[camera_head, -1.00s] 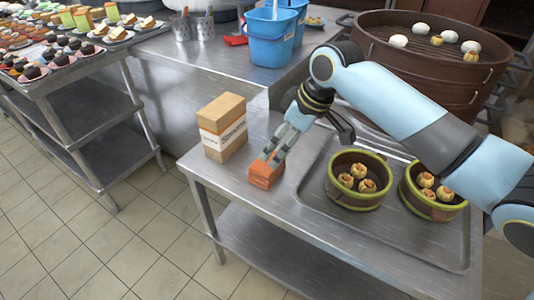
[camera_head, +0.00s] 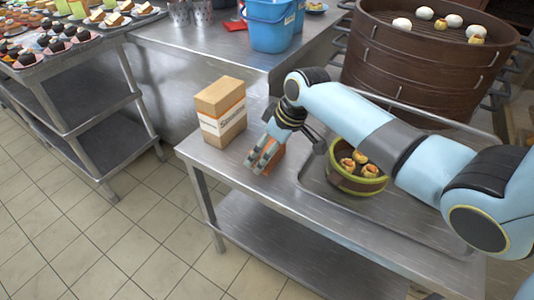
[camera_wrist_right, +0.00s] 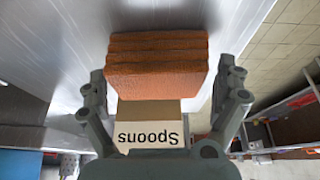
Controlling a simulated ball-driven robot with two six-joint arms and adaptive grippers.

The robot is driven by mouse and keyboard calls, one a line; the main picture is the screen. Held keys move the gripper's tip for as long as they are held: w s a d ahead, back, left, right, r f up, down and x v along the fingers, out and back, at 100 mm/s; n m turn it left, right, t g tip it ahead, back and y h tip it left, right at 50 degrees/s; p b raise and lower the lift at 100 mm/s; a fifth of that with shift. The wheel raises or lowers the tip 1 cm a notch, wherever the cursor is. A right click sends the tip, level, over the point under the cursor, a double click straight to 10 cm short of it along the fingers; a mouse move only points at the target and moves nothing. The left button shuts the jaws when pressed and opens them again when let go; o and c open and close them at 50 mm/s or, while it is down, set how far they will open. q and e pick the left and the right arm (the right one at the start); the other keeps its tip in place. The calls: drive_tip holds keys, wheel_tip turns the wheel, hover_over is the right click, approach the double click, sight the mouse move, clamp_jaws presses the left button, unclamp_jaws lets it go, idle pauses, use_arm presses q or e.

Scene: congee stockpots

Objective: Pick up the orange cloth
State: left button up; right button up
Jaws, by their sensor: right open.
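The orange cloth (camera_head: 276,160) is a folded, layered stack lying on the steel table, partly hidden behind my right gripper in the head view. My right gripper (camera_head: 258,163) is open at the cloth, with its fingers in front of it. In the right wrist view the cloth (camera_wrist_right: 158,64) lies ahead of the palm, between the two spread fingers of my right gripper (camera_wrist_right: 164,75). Gaps show between the cloth and both fingers there. My left gripper is in neither view.
A cardboard box (camera_head: 221,113) stands just left of the cloth; its "Spoons" label shows in the wrist view (camera_wrist_right: 150,133). A bamboo basket of buns (camera_head: 356,186) sits on a tray to the right. A large brown steamer (camera_head: 420,62) and blue bucket (camera_head: 268,30) stand behind.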

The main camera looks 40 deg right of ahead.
sight(268, 147)
drive_tip(key=c, duration=0.3)
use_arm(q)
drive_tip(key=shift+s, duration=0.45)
use_arm(e)
drive_tip(key=c, duration=0.6)
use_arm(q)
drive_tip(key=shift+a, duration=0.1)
use_arm(e)
drive_tip(key=shift+r, duration=0.55)
wheel_tip(268, 147, up, 3)
drive_tip(key=shift+f+p, duration=0.15)
drive_tip(key=shift+p, duration=0.25)
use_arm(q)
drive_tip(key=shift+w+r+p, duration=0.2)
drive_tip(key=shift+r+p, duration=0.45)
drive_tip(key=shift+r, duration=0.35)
use_arm(e)
drive_tip(key=s+d+r, duration=0.6)
drive_tip(key=d+r, duration=0.1)
drive_tip(key=d, duration=0.2)
drive_tip(key=shift+s+d+r, duration=0.15)
drive_tip(key=shift+s+d, duration=0.05)
drive_tip(key=shift+d, duration=0.2)
